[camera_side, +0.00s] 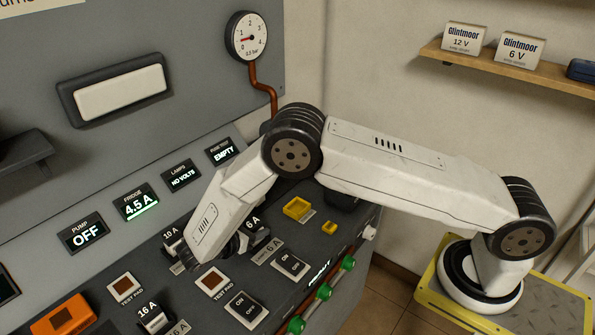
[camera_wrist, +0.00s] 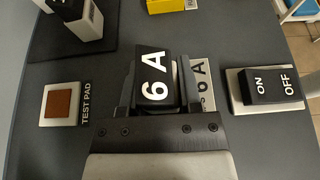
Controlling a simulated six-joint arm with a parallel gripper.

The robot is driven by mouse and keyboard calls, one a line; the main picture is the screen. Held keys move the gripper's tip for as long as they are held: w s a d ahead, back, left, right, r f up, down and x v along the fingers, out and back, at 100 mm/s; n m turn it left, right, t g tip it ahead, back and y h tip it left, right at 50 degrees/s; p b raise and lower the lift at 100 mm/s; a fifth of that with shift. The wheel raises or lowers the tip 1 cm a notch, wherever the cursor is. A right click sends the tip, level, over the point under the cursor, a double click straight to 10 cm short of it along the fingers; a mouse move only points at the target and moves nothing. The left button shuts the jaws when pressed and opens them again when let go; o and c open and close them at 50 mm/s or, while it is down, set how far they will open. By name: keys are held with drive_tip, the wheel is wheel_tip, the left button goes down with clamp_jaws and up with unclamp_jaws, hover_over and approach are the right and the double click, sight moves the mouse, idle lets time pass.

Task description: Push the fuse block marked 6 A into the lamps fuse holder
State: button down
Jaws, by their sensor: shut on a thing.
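The black fuse block marked 6 A (camera_wrist: 153,77) is between the fingers of my gripper (camera_wrist: 158,95) in the wrist view, with its white marking facing the camera. In the side view the block (camera_side: 252,222) shows just behind my gripper (camera_side: 238,245), low over the sloping desk. My gripper is shut on it. A pale plate lettered 6 A (camera_wrist: 201,83) lies right beside the block. The block's underside and whatever is beneath it are hidden, so I cannot tell whether it is seated. The lamps display (camera_side: 182,176) reads NO VOLTS.
An ON/OFF switch (camera_wrist: 265,87) is right of the block and a test pad (camera_wrist: 64,103) left. Fuse blocks marked 10 A (camera_side: 171,238) and 16 A (camera_side: 150,315) stand nearby. A yellow piece (camera_side: 297,208) lies further back. The fuse test display (camera_side: 223,151) reads EMPTY.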

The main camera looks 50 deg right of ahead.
drive_tip(key=shift+f, duration=0.35)
drive_tip(key=c, duration=0.6)
unclamp_jaws()
drive_tip(key=shift+v, duration=5.55)
drive_tip(key=shift+d, duration=0.1)
drive_tip(key=shift+d+r, duration=0.2)
drive_tip(key=shift+d, duration=0.2)
drive_tip(key=s+d+r+m+t+y, duration=0.1)
drive_tip(key=s+d+r+m+y, duration=0.2)
drive_tip(key=s+d+m+y, duration=0.1)
drive_tip(key=s+d+r+m+y, duration=0.3)
drive_tip(key=s+d+m+y, duration=0.2)
drive_tip(key=s+d+m, duration=0.2)
drive_tip(key=s+d+r+m+t+y, duration=0.1)
drive_tip(key=s+d+r+m+y, duration=0.2)
drive_tip(key=m, duration=0.4)
drive_tip(key=shift+s+d+t+y, duration=0.3)
drive_tip(key=shift+s+d+y, duration=0.4)
drive_tip(key=shift+s+d, duration=0.65)
